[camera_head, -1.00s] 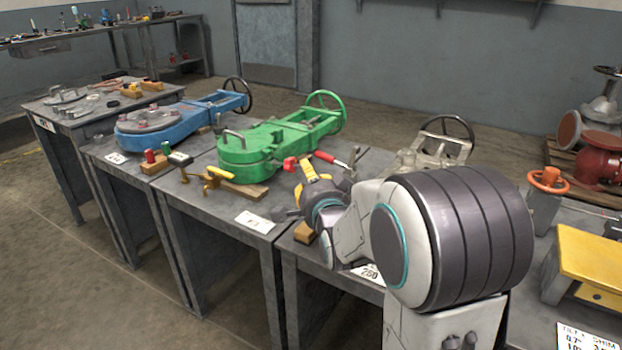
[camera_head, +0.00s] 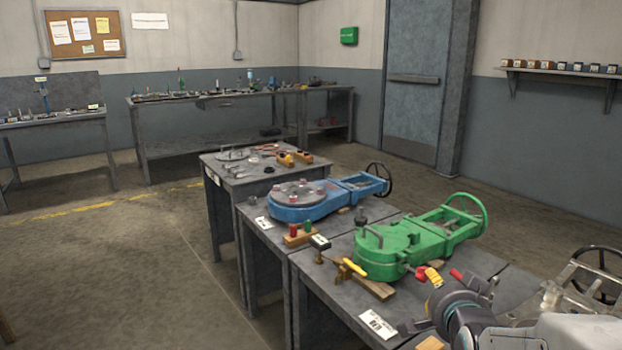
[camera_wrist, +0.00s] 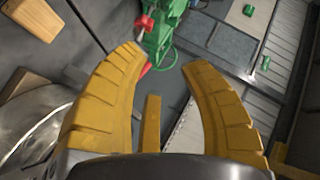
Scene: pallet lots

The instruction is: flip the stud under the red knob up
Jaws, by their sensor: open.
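In the head view a small wooden block (camera_head: 300,237) stands in front of the blue valve and carries a red knob (camera_head: 293,230) beside a green knob (camera_head: 307,226). The stud under the red knob is too small to make out.
The green valve (camera_head: 400,248) and blue valve (camera_head: 298,203) lie on grey tables. A yellow-handled clamp (camera_head: 354,268) and a dark-topped post (camera_head: 319,243) stand near the front edge. A metal valve (camera_head: 575,297) is at right. Open floor lies to the left.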

